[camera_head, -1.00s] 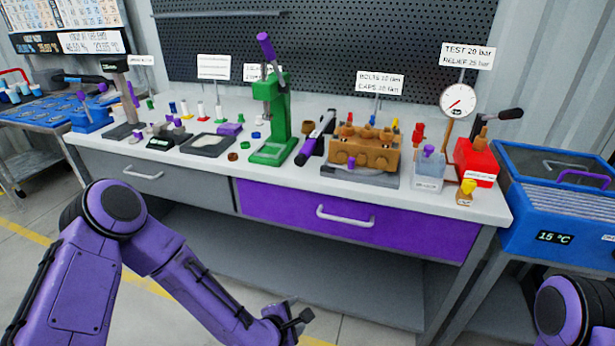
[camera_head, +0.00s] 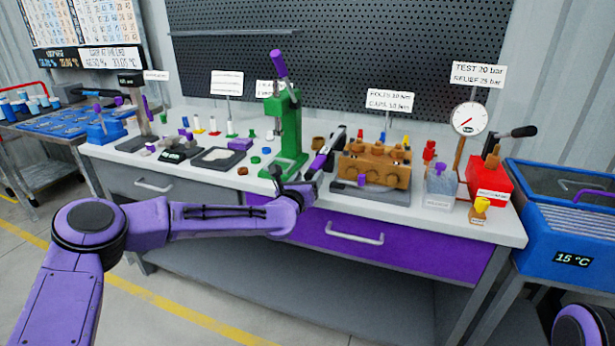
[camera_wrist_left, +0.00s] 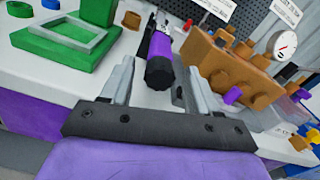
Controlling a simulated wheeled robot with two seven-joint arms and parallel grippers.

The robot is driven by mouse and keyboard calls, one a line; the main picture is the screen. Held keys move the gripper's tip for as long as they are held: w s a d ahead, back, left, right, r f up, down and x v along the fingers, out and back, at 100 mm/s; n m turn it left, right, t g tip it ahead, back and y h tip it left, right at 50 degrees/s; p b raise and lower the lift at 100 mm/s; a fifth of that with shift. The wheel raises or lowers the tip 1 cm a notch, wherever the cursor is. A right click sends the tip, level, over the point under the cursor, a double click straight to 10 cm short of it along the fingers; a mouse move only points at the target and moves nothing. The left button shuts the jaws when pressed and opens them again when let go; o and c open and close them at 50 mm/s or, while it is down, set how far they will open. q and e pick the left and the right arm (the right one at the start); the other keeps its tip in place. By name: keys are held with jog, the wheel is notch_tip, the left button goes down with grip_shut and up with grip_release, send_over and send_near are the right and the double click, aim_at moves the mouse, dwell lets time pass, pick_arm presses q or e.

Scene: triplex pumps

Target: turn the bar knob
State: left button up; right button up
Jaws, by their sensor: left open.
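The tan pump block (camera_head: 375,167) stands on a dark plate at the bench's right half; it also shows in the wrist view (camera_wrist_left: 226,62). A small purple knob (camera_wrist_left: 232,96) sticks out of its front and shows in the head view (camera_head: 362,180). I take it for the bar knob, but cannot be sure. My left gripper (camera_head: 298,178) is at the bench's front edge, left of the block. In the wrist view its jaws (camera_wrist_left: 160,70) are open and empty, with the knob outside them to the right. My right gripper is not in view.
A purple-and-black handled tool (camera_wrist_left: 160,55) lies ahead of the open jaws. The green press (camera_head: 287,130) stands left of it. A clear block (camera_head: 440,185), a red box (camera_head: 489,180) and a gauge (camera_head: 470,118) stand to the right. The purple drawer (camera_head: 400,245) is below.

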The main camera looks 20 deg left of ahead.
pick_arm(q)
jog(key=shift+w, duration=0.2)
jog(key=c, duration=1)
jog(key=shift+c, duration=0.2)
jog(key=shift+f+m+b, duration=0.1)
jog(key=shift+m+b, duration=0.2)
